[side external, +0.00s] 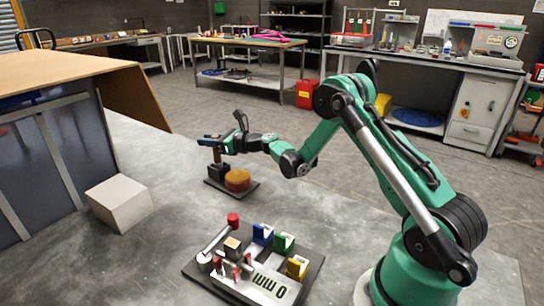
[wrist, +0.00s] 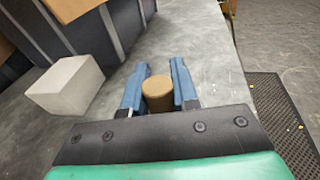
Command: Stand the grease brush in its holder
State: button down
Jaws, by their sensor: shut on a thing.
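The grease brush shows in the wrist view as a tan round end (wrist: 158,92) between the two blue fingers. My gripper (wrist: 158,76) is shut on it; in the side view my gripper (side external: 209,139) is level above a small dark base. On that base stand a black block (side external: 218,172), which looks like the holder, and a round orange-brown pot (side external: 237,180). A dark upright part (side external: 217,155) shows between my fingers and the block. I cannot tell whether the brush is inside the block or only above it.
A pale box (side external: 120,202) stands to the left, before a dark booth with a brown board (side external: 60,70).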

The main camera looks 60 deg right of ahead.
jog(key=shift+f, duration=0.45)
jog(key=c, duration=0.7)
grip_release()
jog(key=shift+f, duration=0.15)
jog(key=shift+o, duration=0.2)
